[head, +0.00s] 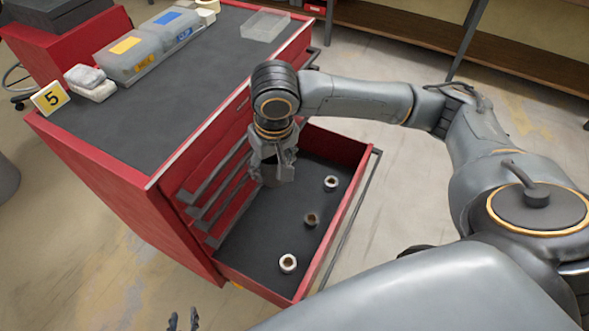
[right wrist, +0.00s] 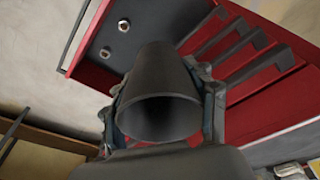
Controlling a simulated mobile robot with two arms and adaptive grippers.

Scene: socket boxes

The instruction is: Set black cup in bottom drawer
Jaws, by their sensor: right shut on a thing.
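The black cup (right wrist: 160,75) is between the fingers of my right gripper (right wrist: 160,108) in the right wrist view, its open mouth toward the camera. In the head view my right gripper (head: 276,172) points down over the pulled-out bottom drawer (head: 240,232). There the cup is mostly hidden by the gripper. The drawer has red walls and a dark floor, and also shows in the right wrist view (right wrist: 88,50). My left gripper (head: 183,321) shows only its fingertips at the bottom edge of the head view, apart and empty.
In the drawer lie two pale sockets (head: 331,183) (head: 288,263) and a darker one (head: 311,219). Clear floor shows between them. Closed upper drawers with grey handles (head: 215,190) flank its left side.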

